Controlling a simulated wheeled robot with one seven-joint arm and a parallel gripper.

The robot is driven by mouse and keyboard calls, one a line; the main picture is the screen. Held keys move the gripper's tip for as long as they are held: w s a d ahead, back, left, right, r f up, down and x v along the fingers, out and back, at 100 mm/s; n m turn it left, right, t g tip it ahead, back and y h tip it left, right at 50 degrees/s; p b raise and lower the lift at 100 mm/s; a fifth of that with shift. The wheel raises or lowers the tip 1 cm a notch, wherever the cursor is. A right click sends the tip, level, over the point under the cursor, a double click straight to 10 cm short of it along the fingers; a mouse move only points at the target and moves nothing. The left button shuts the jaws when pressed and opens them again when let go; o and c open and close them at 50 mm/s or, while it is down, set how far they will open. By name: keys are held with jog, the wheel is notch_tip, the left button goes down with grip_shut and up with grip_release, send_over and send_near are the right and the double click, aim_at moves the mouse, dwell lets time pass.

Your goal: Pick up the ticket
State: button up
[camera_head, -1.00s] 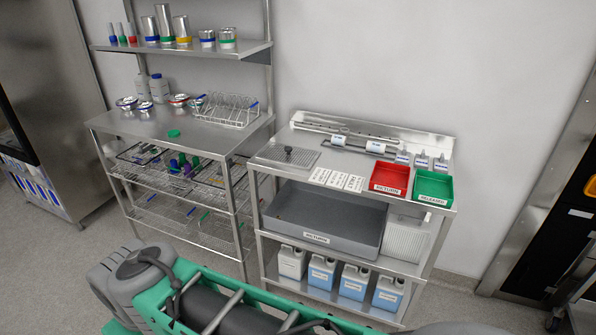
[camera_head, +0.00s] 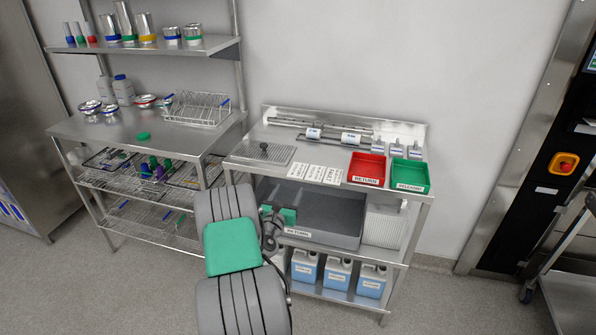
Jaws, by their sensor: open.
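Several flat white tickets (camera_head: 316,173) with black print lie side by side on the steel table top (camera_head: 258,141), toward its front edge. They sit left of the red tray. The print on each is too small to read surely. My arm rises in the lower middle, in front of the table. The dark end with a green part, which looks like my gripper (camera_head: 279,220), shows partly behind the arm, in front of the grey bin. It is open, below and left of the tickets, and apart from them. Its fingertips are hard to make out.
A red RETURN tray (camera_head: 367,168) and a green tray (camera_head: 409,175) stand right of the tickets. A perforated plate (camera_head: 263,153) is to their left, white-labelled cylinders (camera_head: 351,138) behind. A grey bin (camera_head: 335,232) and jugs (camera_head: 338,273) sit below. A wire-shelved steel table (camera_head: 172,147) stands left.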

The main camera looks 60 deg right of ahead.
aim_at(296, 175)
jog(key=d, duration=0.2)
jog(key=d+p, duration=0.1)
jog(key=d, duration=0.1)
jog(key=w+d, duration=0.1)
jog(key=d, duration=0.1)
jog(key=shift+w+d+r+p, duration=0.1)
jog(key=shift+d+r+p, duration=0.1)
jog(key=shift+d+p, duration=0.2)
jog(key=shift+a, duration=0.1)
jog(key=c, duration=1)
